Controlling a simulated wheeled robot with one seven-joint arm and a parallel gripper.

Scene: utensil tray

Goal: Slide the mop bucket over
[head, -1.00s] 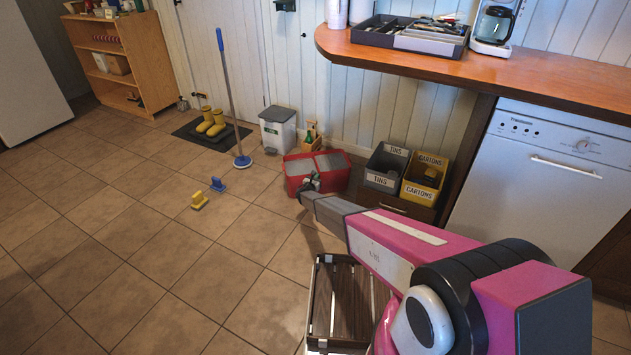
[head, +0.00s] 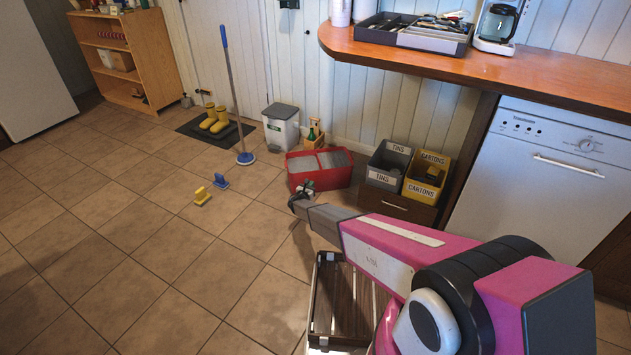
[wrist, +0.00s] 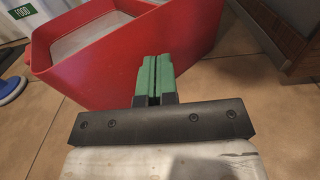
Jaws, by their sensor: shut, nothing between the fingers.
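The mop bucket (head: 336,179) is a red, two-part tub with grey inner surfaces. It stands upright on the tiled floor, in front of the panelled wall. In the wrist view its red wall (wrist: 110,72) fills the upper middle. My gripper (head: 305,187) is low at the bucket's near left side. Its green-padded fingers (wrist: 154,62) are pressed together with nothing between them, and their tips overlap the red wall in the wrist view. I cannot tell whether they touch it.
Tins (head: 384,179) and cartons (head: 421,187) bins stand right of the bucket. A white bin (head: 279,132) and a spray bottle (head: 314,131) are behind it. A mop (head: 233,95), a blue block (head: 219,184) and a yellow block (head: 202,196) are left. A slatted crate (head: 318,305) is near me.

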